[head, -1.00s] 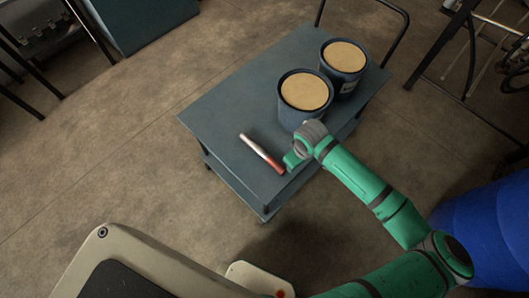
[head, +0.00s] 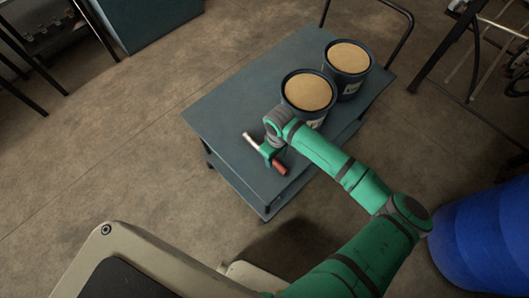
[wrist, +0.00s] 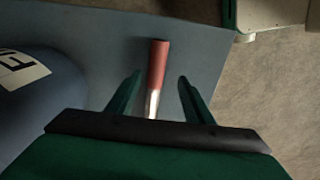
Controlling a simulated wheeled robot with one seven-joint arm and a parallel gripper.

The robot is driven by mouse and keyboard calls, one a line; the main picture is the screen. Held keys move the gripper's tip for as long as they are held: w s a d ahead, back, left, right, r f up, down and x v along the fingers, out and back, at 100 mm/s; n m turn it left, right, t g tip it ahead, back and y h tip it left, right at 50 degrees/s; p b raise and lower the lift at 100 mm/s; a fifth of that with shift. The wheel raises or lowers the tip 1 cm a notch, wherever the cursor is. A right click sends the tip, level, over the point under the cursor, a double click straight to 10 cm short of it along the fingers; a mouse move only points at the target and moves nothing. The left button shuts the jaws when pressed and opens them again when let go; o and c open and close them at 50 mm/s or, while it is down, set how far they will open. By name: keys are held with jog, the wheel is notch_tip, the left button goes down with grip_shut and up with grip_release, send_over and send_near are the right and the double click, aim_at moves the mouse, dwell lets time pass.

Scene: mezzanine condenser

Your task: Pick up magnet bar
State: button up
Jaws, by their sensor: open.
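The magnet bar, a rod with a silver end and a red end, lies on the top of a blue-grey cart (head: 225,100). In the head view its silver end (head: 249,138) and red end (head: 279,167) show on either side of my gripper (head: 268,152), which hides its middle. In the wrist view my gripper (wrist: 154,95) is open, with one finger on each side of the bar (wrist: 157,65). The red end points away beyond the fingertips, and the silver part is between the fingers. I cannot tell the remaining height, and no finger visibly touches the bar.
Two blue buckets with tan tops, a nearer one (head: 308,92) and a farther one (head: 347,58), stand on the cart beside my arm. A labelled bucket also shows at left in the wrist view (wrist: 35,100). A blue barrel (head: 485,235) stands at right. The cart's left part is clear.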

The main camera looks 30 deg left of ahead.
aim_at(276, 161)
jog(key=shift+w+f, duration=0.25)
jog(key=shift+f, duration=1)
jog(key=shift+w+f, duration=0.2)
jog(key=shift+f, duration=1.05)
jog(key=shift+d, duration=0.1)
jog(key=shift+s, duration=0.15)
grip_shut()
